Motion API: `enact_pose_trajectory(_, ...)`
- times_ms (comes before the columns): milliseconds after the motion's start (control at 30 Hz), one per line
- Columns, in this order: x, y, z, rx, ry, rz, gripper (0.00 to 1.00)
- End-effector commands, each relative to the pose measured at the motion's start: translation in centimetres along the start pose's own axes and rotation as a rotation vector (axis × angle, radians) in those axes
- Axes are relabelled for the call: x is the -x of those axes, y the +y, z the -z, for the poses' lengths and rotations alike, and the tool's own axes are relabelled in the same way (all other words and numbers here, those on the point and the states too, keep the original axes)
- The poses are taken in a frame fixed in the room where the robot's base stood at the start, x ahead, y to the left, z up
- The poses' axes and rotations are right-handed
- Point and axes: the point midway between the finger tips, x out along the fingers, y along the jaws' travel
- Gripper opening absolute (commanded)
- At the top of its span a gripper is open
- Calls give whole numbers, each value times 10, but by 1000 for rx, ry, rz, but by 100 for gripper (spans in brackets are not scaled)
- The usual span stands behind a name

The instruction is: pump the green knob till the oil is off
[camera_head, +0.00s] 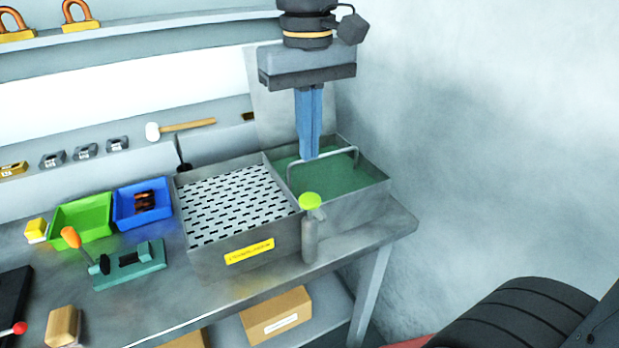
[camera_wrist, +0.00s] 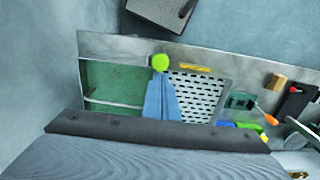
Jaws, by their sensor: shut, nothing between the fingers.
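The green knob (camera_head: 310,201) tops a grey pump cylinder (camera_head: 309,238) at the front of a metal parts washer, between its two compartments. The left compartment has a slotted white mesh deck (camera_head: 230,200). The right one holds green liquid (camera_head: 345,176) with a wire handle (camera_head: 322,160) over it. My gripper (camera_head: 309,157) is shut and empty, pointing down above the green side, behind the knob in the head view. In the wrist view the knob (camera_wrist: 160,62) shows just beyond the blue fingertips (camera_wrist: 159,78). I cannot make out any oily part.
A blue bin (camera_head: 128,213) with dark parts, a green bin (camera_head: 70,222) and a teal clamp fixture (camera_head: 130,268) stand left of the washer. A hammer (camera_head: 180,128) lies on the back ledge. The wall is close on the right.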

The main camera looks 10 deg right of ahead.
Motion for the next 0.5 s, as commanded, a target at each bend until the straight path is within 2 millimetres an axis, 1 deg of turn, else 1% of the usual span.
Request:
enact_pose_trajectory(33,-10,0,-1,0,-5,0,0)
enact_pose_trajectory(200,-43,0,-2,0,-6,0,0)
enact_pose_trajectory(400,-71,0,-1,0,-4,0,0)
enact_pose_trajectory(500,-79,0,-1,0,-2,0,0)
